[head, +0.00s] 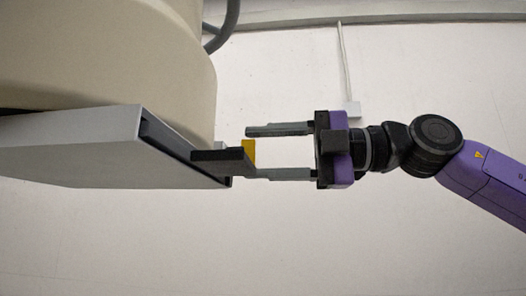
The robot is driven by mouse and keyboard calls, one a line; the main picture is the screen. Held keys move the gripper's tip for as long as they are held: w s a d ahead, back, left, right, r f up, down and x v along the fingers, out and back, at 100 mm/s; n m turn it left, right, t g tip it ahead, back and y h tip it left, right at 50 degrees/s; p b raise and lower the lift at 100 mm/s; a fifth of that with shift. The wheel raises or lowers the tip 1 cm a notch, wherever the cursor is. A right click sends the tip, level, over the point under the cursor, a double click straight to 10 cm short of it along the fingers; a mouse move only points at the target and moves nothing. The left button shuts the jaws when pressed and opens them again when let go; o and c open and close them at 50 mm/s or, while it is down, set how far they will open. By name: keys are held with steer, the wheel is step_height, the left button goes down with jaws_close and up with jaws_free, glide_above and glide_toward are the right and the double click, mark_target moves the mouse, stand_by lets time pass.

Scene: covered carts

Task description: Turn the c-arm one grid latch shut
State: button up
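The latch, a dark bar (222,155) with a yellow tab (249,151), sticks out from the right edge of the flat grey grid housing (85,145) under the C-arm's cream body (110,60). My gripper (247,152) comes in from the right, open, with its two fingers well apart. The yellow tab shows between the fingertips, closer to the lower one. The lower fingertip overlaps the right end of the dark bar in the picture; I cannot tell whether they touch. The upper finger is apart from the latch.
A dark cable (225,30) curves beside the cream body at the top. A pale wall or floor surface (300,240) fills the background, with a thin conduit and small box (352,109) on it. The area below the gripper looks clear.

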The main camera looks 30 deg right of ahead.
steer(key=shift+o, duration=0.6)
steer(key=v, duration=0.7)
steer(key=shift+s+d+b, duration=0.25)
steer(key=shift+s+b, duration=0.05)
steer(key=shift+b, duration=0.1)
